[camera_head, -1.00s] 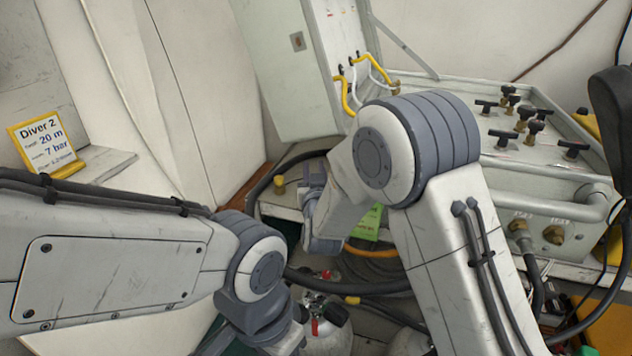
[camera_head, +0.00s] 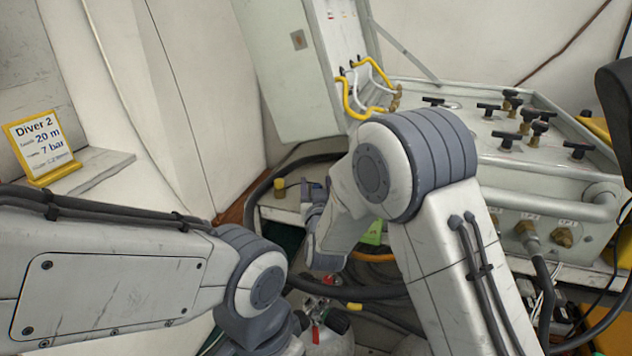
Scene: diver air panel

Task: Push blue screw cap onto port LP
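The grey-white air panel (camera_head: 480,150) stands at the right, with brass ports (camera_head: 563,237) on its front face. A hose fitting (camera_head: 525,230) sits on the port beside it. The port labels are too small to read surely, so I cannot tell which is LP. My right gripper (camera_head: 312,190) is mostly hidden behind its own arm, over the bench left of the panel. A small bluish-purple patch shows at its tip; I cannot tell whether this is the blue screw cap or part of the gripper. My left arm reaches in from the left, its gripper out of view below.
A small yellow cap (camera_head: 279,187) stands on the bench left of my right gripper. Black valve handles (camera_head: 507,139) stand on the panel top. A yellow hose (camera_head: 347,98) loops near the open lid (camera_head: 275,70). A Diver 2 sign (camera_head: 41,147) stands at the left.

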